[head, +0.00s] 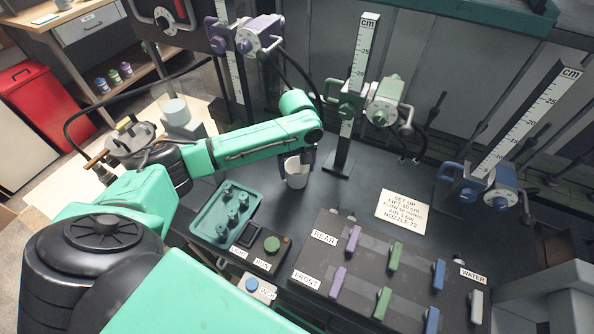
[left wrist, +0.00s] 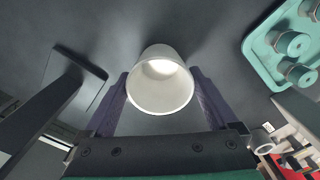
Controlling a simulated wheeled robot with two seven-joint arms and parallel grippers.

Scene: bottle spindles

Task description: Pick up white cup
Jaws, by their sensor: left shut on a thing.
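The white cup (head: 297,174) stands on the dark worktop, beside the foot of the green spindle's ruler post. My left gripper (head: 304,158) reaches it from above, and its fingers are shut on the cup. In the left wrist view the cup (left wrist: 160,82) sits between the two dark fingers of the gripper (left wrist: 160,100), with its open mouth toward the camera. The cup looks empty. Whether its base touches the worktop is hard to tell. My right gripper is not in view.
A green tray with pegs (head: 226,212) lies left of the cup; it also shows in the wrist view (left wrist: 262,65). The green ruler post (head: 352,90) stands close right. A sign (head: 403,212) and a lever panel (head: 375,280) lie to the right and front.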

